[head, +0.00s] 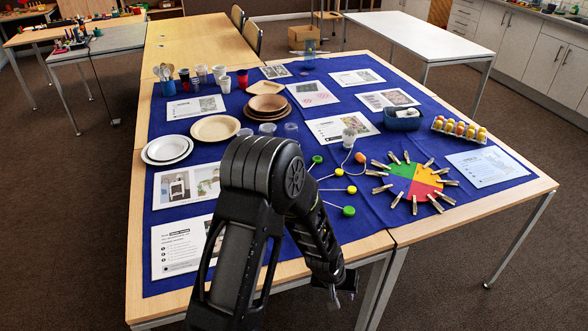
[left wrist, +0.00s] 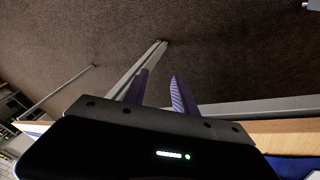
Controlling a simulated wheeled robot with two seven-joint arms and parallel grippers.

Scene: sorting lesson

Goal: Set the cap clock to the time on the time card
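No clock face or time card can be picked out for certain in the head view. Round green and yellow cap-like pieces, some on thin sticks, lie on the blue cloth, among them a green one (head: 348,211) and a yellow one (head: 351,190); my left arm partly hides this area. Printed white sheets lie around, one at the right (head: 486,166); their text is too small to read. My left gripper (head: 340,290) hangs at the table's front edge, away from the caps. In the left wrist view its fingers (left wrist: 158,92) are apart and empty, above the floor.
A coloured wheel (head: 413,181) ringed with clothespins lies right of the caps. Behind are an egg tray (head: 459,130), a blue tub (head: 403,119), plates (head: 215,128) and cups. A table leg (left wrist: 150,65) shows beyond the left fingers.

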